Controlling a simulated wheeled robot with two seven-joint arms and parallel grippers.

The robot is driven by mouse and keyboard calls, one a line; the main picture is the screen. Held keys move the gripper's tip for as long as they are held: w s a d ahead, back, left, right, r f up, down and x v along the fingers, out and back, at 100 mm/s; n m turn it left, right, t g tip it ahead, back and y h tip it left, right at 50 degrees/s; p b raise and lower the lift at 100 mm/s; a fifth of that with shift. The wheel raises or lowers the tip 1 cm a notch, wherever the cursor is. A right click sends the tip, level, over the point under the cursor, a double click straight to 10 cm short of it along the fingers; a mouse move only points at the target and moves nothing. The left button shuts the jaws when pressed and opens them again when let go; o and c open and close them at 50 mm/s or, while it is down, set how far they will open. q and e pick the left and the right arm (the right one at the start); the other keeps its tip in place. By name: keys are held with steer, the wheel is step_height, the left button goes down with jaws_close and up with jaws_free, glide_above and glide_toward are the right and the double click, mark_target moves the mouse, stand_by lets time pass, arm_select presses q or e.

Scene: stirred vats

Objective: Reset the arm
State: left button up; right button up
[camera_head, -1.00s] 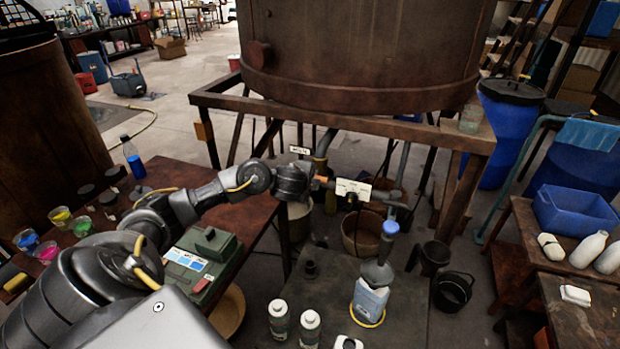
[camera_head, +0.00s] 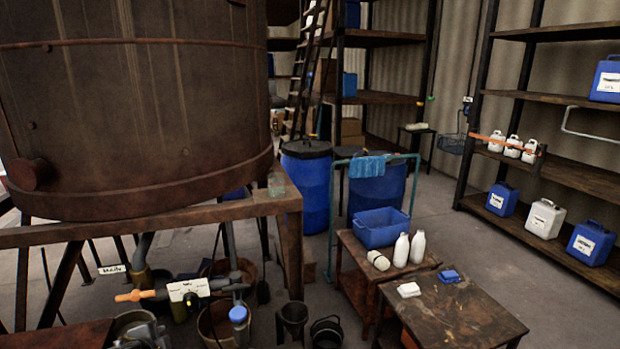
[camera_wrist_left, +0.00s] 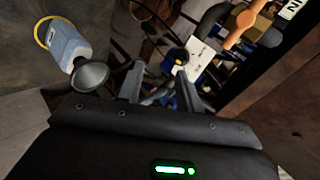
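My left gripper (camera_wrist_left: 158,82) shows in the left wrist view with its two fingers apart and nothing between them. In the head view only a grey piece of my left arm (camera_head: 145,335) shows at the bottom edge, below the pipework under the vat. An orange valve handle (camera_head: 135,296) sits on that pipework beside a white label (camera_head: 190,289). The orange part also shows in the wrist view (camera_wrist_left: 240,24), beyond the fingers and apart from them. My right arm is out of view.
A large rusty vat (camera_head: 120,120) stands on a frame (camera_head: 230,210) at left. A bluish jug with a grey funnel (camera_wrist_left: 70,45) is left of the gripper. Blue drums (camera_head: 306,190), low tables (camera_head: 450,315) and shelves (camera_head: 560,180) stand to the right.

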arm_select(q)
steer(key=s+d+f+n+g+h, duration=0.1)
steer(key=s+d+f+n, duration=0.1)
steer(key=s+d+f, duration=0.4)
steer(key=s+d+f+n+g, duration=0.1)
steer(key=s+d+f+n, duration=0.2)
steer(key=s, duration=0.6)
steer(key=s+d+f+n+g+h, duration=0.1)
steer(key=s+d+n+g, duration=0.15)
steer(key=s, duration=0.55)
steer(key=s+d+f+n+g+h, duration=0.15)
steer(key=s+n, duration=0.25)
steer(key=s, duration=0.5)
step_height(320, 180, down, 24)
steer(key=g, duration=0.2)
steer(key=s+a+f+m+y, duration=0.1)
steer(key=s+a+f, duration=0.1)
steer(key=s+f, duration=1.4)
steer(key=shift+s+f+g, duration=0.2)
steer(key=shift+s+g, duration=0.2)
steer(key=shift+s, duration=0.2)
